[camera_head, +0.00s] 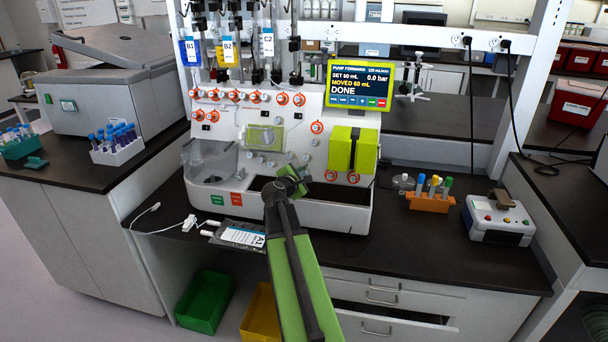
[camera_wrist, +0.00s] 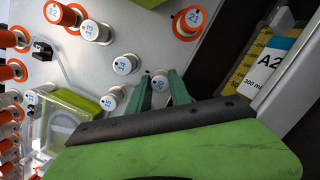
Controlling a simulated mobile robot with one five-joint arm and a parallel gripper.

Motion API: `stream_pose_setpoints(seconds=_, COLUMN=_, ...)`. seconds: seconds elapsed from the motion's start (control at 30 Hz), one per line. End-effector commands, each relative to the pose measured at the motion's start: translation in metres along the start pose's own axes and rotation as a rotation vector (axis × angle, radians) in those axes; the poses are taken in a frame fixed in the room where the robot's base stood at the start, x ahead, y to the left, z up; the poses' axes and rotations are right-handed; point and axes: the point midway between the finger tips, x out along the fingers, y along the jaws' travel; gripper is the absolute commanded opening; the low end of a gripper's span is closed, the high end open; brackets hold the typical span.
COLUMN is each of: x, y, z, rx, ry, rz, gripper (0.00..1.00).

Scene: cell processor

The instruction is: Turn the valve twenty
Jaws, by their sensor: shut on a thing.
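My gripper (camera_wrist: 161,82) is shut on a white-capped valve knob (camera_wrist: 159,77) on the cell processor's front panel. The two green fingers stand on either side of the knob, and its blue number is too small to read surely. In the head view my gripper (camera_head: 290,180) is at the lower middle of the cell processor (camera_head: 330,205) and hides the held knob. Other white-capped valves (camera_wrist: 124,64) sit close by on the left. An orange-ringed valve (camera_wrist: 188,22) is just above and to the right.
The pump screen (camera_head: 360,85) reads DONE, moved 60 mL. A yellow-green pump block (camera_head: 352,150) is right of my gripper. An A2 bag (camera_wrist: 271,62) is at the right in the wrist view. A tube rack (camera_head: 430,202) and a button box (camera_head: 498,222) stand on the bench.

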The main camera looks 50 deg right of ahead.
Motion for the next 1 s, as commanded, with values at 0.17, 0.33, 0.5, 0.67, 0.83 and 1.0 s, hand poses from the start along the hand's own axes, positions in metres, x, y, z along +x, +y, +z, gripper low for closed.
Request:
stream_pose_setpoints(seconds=0.17, x=-0.0043, y=0.0036, z=-0.0012, rx=0.01, ry=-0.003, rz=0.007, gripper=0.0)
stream_pose_setpoints(seconds=0.33, x=-0.006, y=0.005, z=-0.002, rx=0.071, ry=-0.001, rz=-0.005, gripper=0.0)
stream_pose_setpoints(seconds=0.5, x=-0.0068, y=0.0062, z=-0.0024, rx=0.188, ry=0.001, rz=-0.028, gripper=0.0)
stream_pose_setpoints(seconds=0.67, x=-0.0071, y=0.0073, z=-0.0026, rx=0.331, ry=0.003, rz=-0.056, gripper=0.0)
stream_pose_setpoints(seconds=0.83, x=-0.0072, y=0.0081, z=-0.0027, rx=0.492, ry=0.004, rz=-0.087, gripper=0.0)
stream_pose_setpoints(seconds=1.0, x=-0.0073, y=0.0083, z=-0.0027, rx=0.651, ry=0.005, rz=-0.119, gripper=0.0)
